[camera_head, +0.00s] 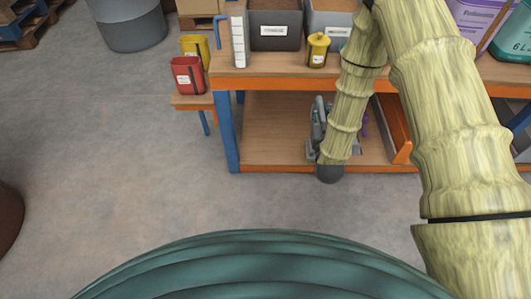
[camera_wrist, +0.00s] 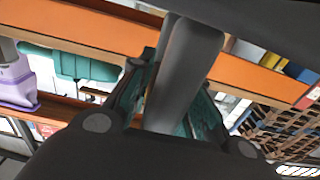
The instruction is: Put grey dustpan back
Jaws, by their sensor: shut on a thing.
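My gripper (camera_wrist: 172,85) is shut on a dark grey bar-like part, which I take to be the grey dustpan (camera_wrist: 187,60). In the wrist view this part runs between the two fingers, and a wide dark surface spreads across the top. In the head view my arm reaches down in front of the workbench to the lower shelf (camera_head: 270,130). Grey parts (camera_head: 318,118) show beside the arm there; I cannot tell whether they are gripper or dustpan. The arm hides most of the gripper and the dustpan in that view.
Red (camera_head: 187,75) and yellow (camera_head: 195,46) containers sit on a low side stand. An orange-edged panel (camera_head: 393,130) is right of my arm.

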